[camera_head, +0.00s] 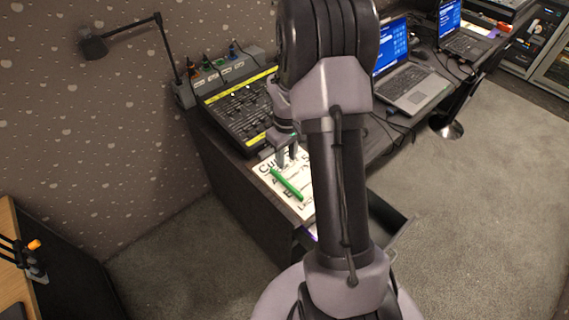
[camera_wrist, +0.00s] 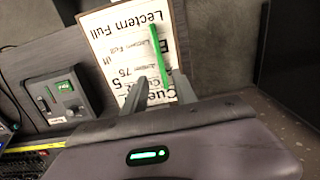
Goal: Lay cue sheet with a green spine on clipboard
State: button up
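The cue sheet's green spine (camera_head: 287,184) lies over white paper with black print near the desk's front edge. The wrist view shows the green spine (camera_wrist: 157,52) too, with smaller print beside it. Larger printed paper spreads around it, so where one sheet ends is hard to tell. The clipboard (camera_wrist: 181,28) shows as a brown rim around the white paper. My gripper (camera_head: 287,157) is just above the paper, behind the spine in the head view. Its fingers (camera_wrist: 162,92) are apart, with the spine's near end between them in the picture and nothing clamped.
A fader console (camera_head: 243,108) stands behind the paper, with a desk lamp (camera_head: 95,46) to its left. A laptop (camera_head: 408,88) sits to the right. An open drawer (camera_head: 390,226) juts out below the desk. A grey box (camera_wrist: 62,90) with a green display shows in the wrist view.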

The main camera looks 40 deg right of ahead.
jog(key=a+r+m+t, duration=0.1)
jog(key=a+r, duration=0.3)
jog(key=r, duration=0.2)
jog(key=a+r+t, duration=0.1)
jog(key=a+r, duration=0.3)
jog(key=r, duration=0.2)
jog(key=s+a+r+m+t+y, duration=0.1)
jog(key=s+a+r+m+t, duration=0.1)
jog(key=s+a+r, duration=0.4)
jog(key=s+a+r+m+t+y, duration=0.1)
jog(key=s+a+r+m, duration=0.1)
jog(key=s+a+r, duration=0.4)
jog(key=s+a, duration=0.5)
jog(key=s, duration=0.1)
jog(key=shift+a+r+t, duration=0.25)
jog(key=shift+r+t, duration=0.05)
jog(key=shift+t, duration=0.1)
